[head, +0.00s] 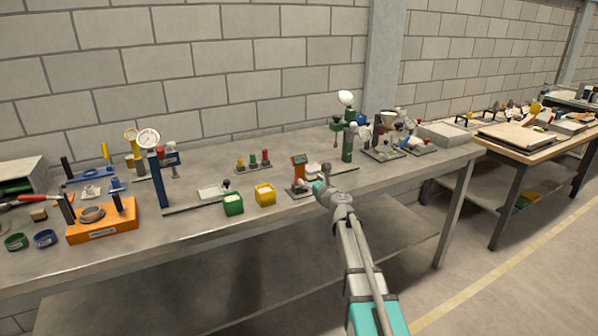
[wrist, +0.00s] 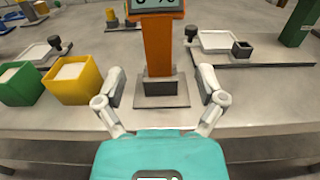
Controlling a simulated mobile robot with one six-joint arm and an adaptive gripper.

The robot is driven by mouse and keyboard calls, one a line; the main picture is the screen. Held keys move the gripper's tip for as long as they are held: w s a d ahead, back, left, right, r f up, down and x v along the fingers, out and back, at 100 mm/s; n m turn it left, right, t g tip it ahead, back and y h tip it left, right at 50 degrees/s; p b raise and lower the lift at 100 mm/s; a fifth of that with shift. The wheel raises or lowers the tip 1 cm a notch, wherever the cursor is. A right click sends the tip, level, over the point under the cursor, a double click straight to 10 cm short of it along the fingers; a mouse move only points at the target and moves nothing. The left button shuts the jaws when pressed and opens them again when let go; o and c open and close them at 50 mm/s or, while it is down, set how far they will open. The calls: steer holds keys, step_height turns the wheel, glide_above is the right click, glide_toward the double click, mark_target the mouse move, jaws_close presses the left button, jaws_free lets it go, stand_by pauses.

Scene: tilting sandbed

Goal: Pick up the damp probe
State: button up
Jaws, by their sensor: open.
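An orange upright device with a display at its top stands on a stepped grey base. It looks like the damp probe (head: 299,164) and also shows in the wrist view (wrist: 158,45). Its display reads a percent sign; the top is cut off there. My gripper (wrist: 162,76) is open and empty, with one finger to each side of the orange body in the picture. I cannot tell whether the fingers are level with it or short of it; no contact shows. In the head view my gripper (head: 311,187) is just in front of the device and partly covers its base.
A yellow box (wrist: 75,88) and a green box (wrist: 12,96) stand left of the device. A flat stand with a white tray (wrist: 222,40) and a dark green post (wrist: 300,22) are to the right. The bench front edge (wrist: 258,130) is close and mostly bare.

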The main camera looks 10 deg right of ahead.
mark_target(301, 172)
steer(key=shift+x, duration=1.35)
steer(key=shift+x, duration=2.6)
steer(key=shift+a, duration=0.15)
steer(key=c, duration=1.1)
